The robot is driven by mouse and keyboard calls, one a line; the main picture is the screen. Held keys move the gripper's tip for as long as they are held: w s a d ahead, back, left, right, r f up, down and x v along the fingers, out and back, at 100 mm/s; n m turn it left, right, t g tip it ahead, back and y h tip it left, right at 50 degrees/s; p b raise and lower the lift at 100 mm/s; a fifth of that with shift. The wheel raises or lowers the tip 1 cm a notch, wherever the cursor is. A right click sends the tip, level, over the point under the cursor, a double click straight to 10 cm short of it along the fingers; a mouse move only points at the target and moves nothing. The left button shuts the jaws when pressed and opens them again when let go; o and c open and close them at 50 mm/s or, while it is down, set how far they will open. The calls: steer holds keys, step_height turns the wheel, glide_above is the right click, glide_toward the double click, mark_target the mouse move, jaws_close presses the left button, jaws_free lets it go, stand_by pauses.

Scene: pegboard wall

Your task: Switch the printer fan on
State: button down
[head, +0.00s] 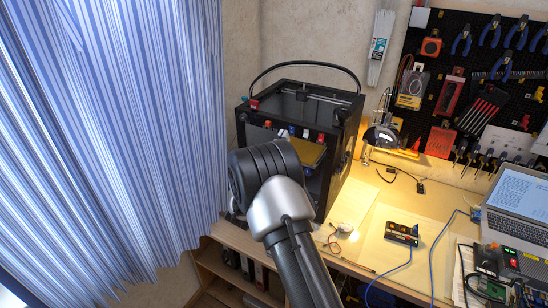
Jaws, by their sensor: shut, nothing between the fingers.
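The 3D printer (350,110) is a black open-framed box on the left end of the bench, with a black tube arching over its top. Inside it shows a yellowish plate (308,152). Small red and blue parts sit along its front, and a red part (253,104) is at its upper left corner. I cannot tell which part is the fan or its switch. My arm rises from below in front of the printer and covers its lower left front. My gripper is not visible, hidden behind the arm or out of sight.
A blue striped curtain (110,130) hangs close on the left. A desk lamp (380,136) stands right of the printer. A black box with wires (402,233) lies on the bench, with a laptop (517,215) at right. A tool-filled pegboard (455,30) is behind.

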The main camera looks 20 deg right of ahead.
mark_target(292, 130)
steer(key=shift+x, duration=1.5)
